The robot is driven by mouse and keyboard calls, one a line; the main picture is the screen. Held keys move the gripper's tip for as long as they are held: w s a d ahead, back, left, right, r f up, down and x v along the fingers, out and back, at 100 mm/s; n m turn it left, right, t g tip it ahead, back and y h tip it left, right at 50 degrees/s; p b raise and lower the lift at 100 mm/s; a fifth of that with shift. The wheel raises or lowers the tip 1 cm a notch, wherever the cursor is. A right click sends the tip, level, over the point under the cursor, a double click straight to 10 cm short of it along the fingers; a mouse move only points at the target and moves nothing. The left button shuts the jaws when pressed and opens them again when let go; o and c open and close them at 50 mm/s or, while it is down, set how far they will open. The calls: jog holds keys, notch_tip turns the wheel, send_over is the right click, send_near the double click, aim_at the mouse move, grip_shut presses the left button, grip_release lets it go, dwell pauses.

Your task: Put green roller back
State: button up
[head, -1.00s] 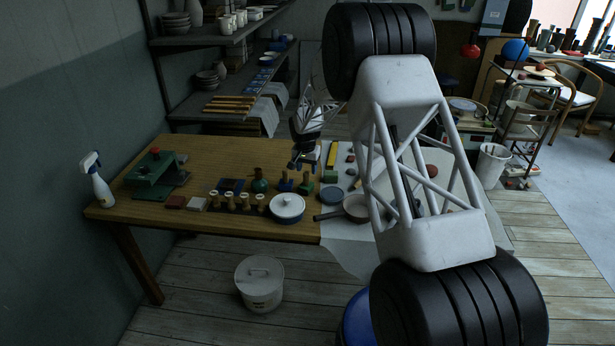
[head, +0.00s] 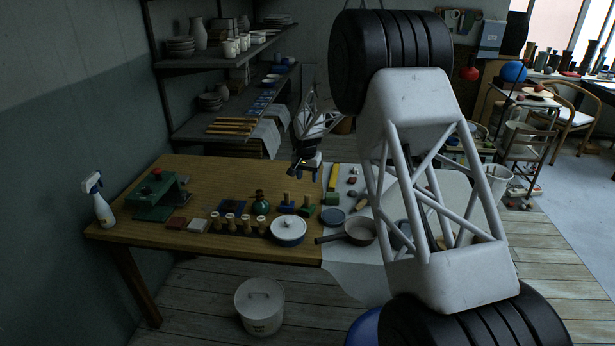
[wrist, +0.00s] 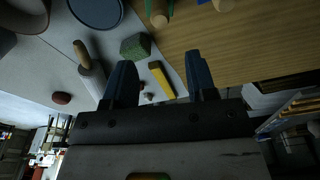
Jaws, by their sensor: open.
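A green-based piece with an upright wooden handle (head: 307,206) stands on the wooden table beside a similar blue-based piece (head: 286,203). It may be the green roller; its shape is too small to tell. In the wrist view, the green-based piece (wrist: 158,14) is at the top edge, partly cut off, with the blue-based one (wrist: 223,4) to its right. My gripper (head: 302,172) is above the table, behind these pieces in the head view. In the wrist view, my gripper (wrist: 158,64) has its fingers apart with nothing held between them.
Several upright wooden-topped pieces (head: 230,221) stand in a row. A green bottle (head: 260,204) is near them. The table's back left is clear.

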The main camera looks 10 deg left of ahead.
dwell(0.4)
jog(key=s+d+r+n, duration=0.1)
jog(key=s+d+r, duration=0.9)
jog(key=s+r, duration=0.3)
jog(key=s+d+r, duration=1)
jog(key=s+r, duration=0.1)
jog(key=s, duration=0.4)
jog(key=s+d, duration=0.3)
jog(key=s, duration=0.9)
jog(key=s+d+f, duration=0.1)
jog(key=s+d, duration=0.3)
jog(key=s, duration=0.8)
jog(key=s+d+n+t, duration=0.1)
jog(key=s+d, duration=0.2)
jog(key=s, duration=0.9)
jog(key=shift+s+d+f, duration=0.15)
jog(key=shift+d+f, duration=0.15)
jog(key=shift+d, duration=0.05)
